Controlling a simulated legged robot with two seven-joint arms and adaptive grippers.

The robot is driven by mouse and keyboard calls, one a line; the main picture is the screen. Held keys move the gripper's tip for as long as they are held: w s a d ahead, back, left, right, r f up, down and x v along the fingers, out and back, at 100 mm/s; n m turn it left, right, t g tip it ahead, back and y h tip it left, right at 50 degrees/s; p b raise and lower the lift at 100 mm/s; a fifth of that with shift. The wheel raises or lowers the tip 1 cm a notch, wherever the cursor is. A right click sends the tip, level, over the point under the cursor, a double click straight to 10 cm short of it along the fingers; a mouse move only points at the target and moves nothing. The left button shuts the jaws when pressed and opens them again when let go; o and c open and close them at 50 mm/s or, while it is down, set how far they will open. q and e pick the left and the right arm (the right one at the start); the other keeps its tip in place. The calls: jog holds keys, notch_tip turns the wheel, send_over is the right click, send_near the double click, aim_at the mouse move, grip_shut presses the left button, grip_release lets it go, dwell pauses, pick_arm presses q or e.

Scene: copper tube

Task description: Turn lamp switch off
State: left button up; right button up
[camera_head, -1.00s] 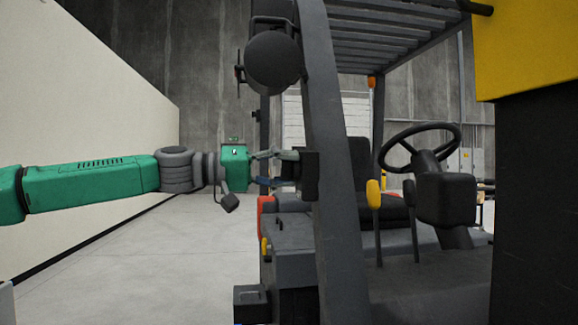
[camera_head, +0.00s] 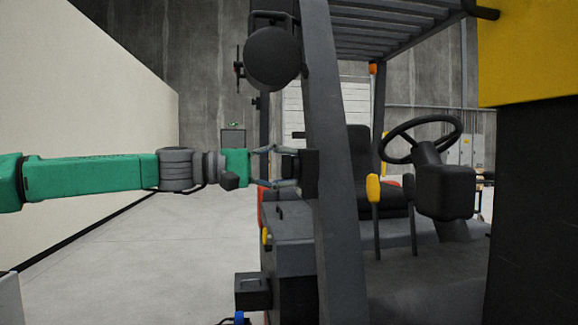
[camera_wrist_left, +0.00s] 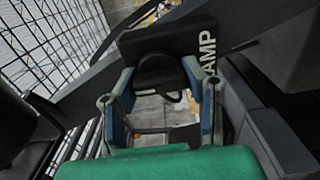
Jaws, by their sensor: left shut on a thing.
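The lamp switch is a dark box (camera_head: 309,174) on the forklift's front post, with part of a white label ending in "AMP" on its face in the left wrist view (camera_wrist_left: 180,38). A round black knob (camera_wrist_left: 157,73) stands out from that face. My left gripper (camera_head: 294,167) reaches in from the left, and its fingers are shut on the knob. In the left wrist view its two fingertips (camera_wrist_left: 158,82) lie on either side of the knob. The knob's exact angle is hard to tell. My right gripper is not in view.
The forklift's dark post (camera_head: 336,220) stands just right of the switch. A round black lamp (camera_head: 271,58) hangs above my gripper. The steering wheel (camera_head: 420,138) and seat are further right. Open floor (camera_head: 170,265) lies below my left arm.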

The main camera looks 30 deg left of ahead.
pick_arm(q)
jog(key=shift+a+f, duration=0.1)
jog(key=shift+f, duration=0.1)
jog(key=o, duration=1.2)
jog(key=shift+w, duration=0.1)
jog(key=shift+a, duration=0.4)
jog(key=shift+s+a+r, duration=0.1)
jog(key=shift+s+a, duration=0.25)
jog(key=v, duration=1)
jog(key=shift+s+a+f, duration=0.2)
jog(key=shift+a, duration=0.05)
jog(key=shift+a, duration=0.1)
